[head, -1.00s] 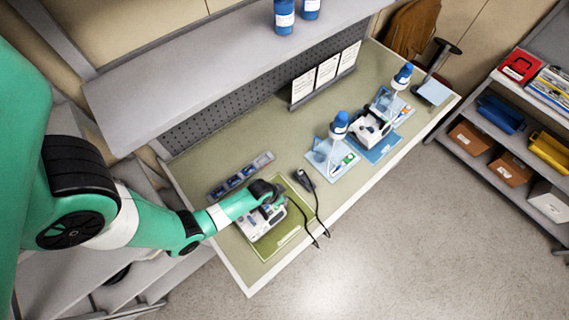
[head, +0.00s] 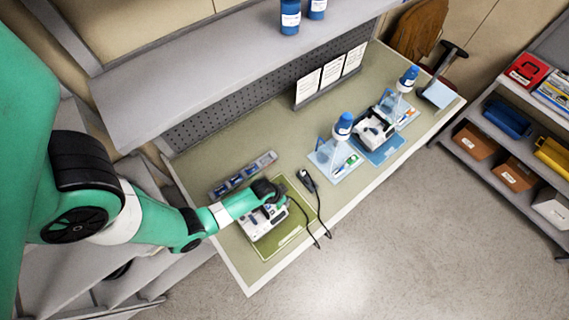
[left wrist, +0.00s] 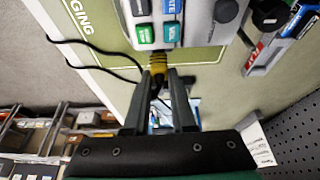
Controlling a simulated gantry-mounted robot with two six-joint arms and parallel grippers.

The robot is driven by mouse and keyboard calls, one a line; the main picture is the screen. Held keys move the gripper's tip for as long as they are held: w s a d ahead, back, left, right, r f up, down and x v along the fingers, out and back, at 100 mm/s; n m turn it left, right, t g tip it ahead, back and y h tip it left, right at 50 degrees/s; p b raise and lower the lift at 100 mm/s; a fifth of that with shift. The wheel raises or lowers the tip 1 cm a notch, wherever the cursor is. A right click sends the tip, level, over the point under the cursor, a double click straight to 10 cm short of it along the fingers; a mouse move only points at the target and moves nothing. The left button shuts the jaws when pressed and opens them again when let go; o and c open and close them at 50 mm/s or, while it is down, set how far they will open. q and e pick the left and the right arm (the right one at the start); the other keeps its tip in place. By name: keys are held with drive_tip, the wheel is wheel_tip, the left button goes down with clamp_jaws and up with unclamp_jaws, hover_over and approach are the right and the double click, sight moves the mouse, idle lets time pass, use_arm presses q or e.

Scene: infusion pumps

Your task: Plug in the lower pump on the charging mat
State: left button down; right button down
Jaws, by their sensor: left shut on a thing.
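The white pump (head: 257,224) lies on the olive green charging mat (head: 268,248) at the table's near left part. In the left wrist view the pump (left wrist: 199,28) shows blue and green keys and a dark knob, with the mat (left wrist: 110,28) around it. My left gripper (head: 284,198) is at the pump's far right edge. In the left wrist view the gripper (left wrist: 162,78) is shut on a yellow plug (left wrist: 157,64) with a black cable. The plug's tip is at the pump's edge; I cannot tell whether it is inserted. My right gripper is out of view.
A black connector (head: 306,180) lies right of the mat, and black cables hang over the front edge. A sorter tray (head: 243,176) lies behind the mat. Another pump (head: 371,133) and blue-capped bottles (head: 342,127) stand farther right. A shelf (head: 230,72) overhangs the back.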

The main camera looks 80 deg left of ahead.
use_arm(q)
drive_tip(key=shift+f, duration=0.15)
idle(0.3)
drive_tip(key=shift+f+b, duration=0.35)
drive_tip(key=shift+b, duration=0.1)
drive_tip(key=shift+f+b, duration=0.5)
drive_tip(key=shift+f, duration=0.2)
idle(0.5)
drive_tip(key=shift+c, duration=1.3)
unclamp_jaws()
